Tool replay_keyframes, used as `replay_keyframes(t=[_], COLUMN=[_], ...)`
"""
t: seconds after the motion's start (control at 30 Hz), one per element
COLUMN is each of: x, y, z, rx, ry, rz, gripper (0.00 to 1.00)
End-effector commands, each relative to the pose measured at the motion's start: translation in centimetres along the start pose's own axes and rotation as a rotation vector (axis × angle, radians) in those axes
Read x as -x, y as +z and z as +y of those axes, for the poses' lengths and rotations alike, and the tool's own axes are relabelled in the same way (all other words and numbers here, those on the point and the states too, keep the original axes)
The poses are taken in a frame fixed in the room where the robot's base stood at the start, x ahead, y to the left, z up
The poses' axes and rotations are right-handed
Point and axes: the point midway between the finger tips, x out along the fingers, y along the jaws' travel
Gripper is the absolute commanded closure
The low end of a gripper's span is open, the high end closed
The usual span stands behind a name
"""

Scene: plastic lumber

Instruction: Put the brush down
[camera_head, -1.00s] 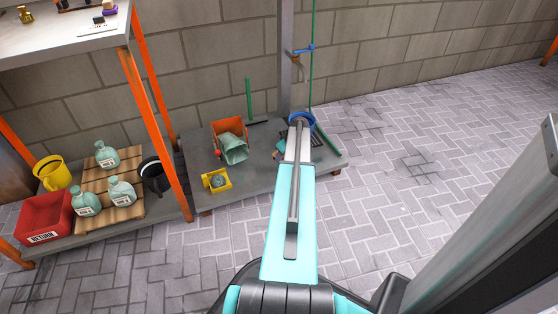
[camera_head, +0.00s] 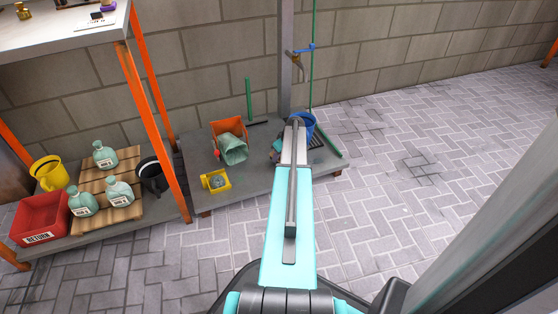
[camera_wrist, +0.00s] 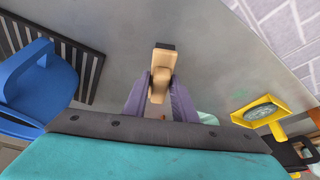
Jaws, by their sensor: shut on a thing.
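In the wrist view, my gripper (camera_wrist: 160,98) is shut on the brush (camera_wrist: 161,72). The brush has a pale wooden body and a dark end, and points away from the wrist, over the grey low platform (camera_wrist: 205,50). Whether its dark end touches the platform I cannot tell. In the head view, my forearm hides the brush and most of my gripper, at the right part of the platform (camera_head: 255,180).
A blue bucket (camera_head: 307,121) and a dark grate (camera_head: 318,141) are beside my gripper. A yellow holder (camera_head: 216,181) and an orange bin (camera_head: 215,128) with a green container (camera_head: 233,149) stand left on the platform. A tap post (camera_head: 286,60) rises behind.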

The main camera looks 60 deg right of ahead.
Motion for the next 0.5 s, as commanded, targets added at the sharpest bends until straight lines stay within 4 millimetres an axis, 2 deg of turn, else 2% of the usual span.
replay_keyframes(t=[0.03, 0.13, 0.5], x=[-0.78, -1.32, -1.38], y=[0.3, 0.52, 0.55], z=[0.02, 0.03, 0.02], rx=[0.0, 0.0, 0.0], ry=[0.0, 0.0, 0.0], rz=[0.0, 0.001, 0.001], gripper=[0.93, 0.93, 0.93])
